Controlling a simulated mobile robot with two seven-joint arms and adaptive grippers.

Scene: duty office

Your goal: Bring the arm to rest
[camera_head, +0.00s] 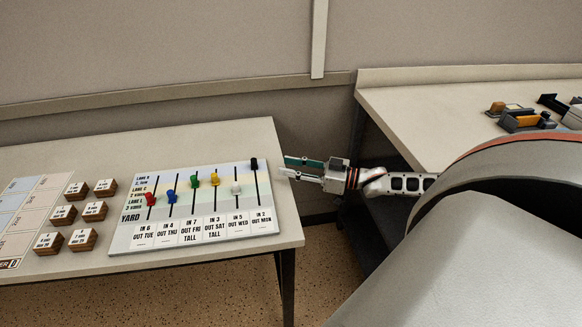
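My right gripper (286,167) reaches in from the right, over the gap between the two tables, beside the right edge of the yard board. Its two fingers are apart with nothing between them, so it is open and empty. The yard board (125,232) lies on the left table (278,160). It carries a red peg (150,199), a blue peg (171,196), a green peg (194,182), a yellow peg (215,180), a white peg (236,188) and a black peg (254,164) on upright dark lines. My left gripper is out of view.
Several labelled wooden blocks (82,239) sit left of the board, beside a coloured chart (22,212). The right table (410,110) holds office items, including an orange and grey one (520,121), at its far right. A grey partition (150,50) stands behind both tables.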

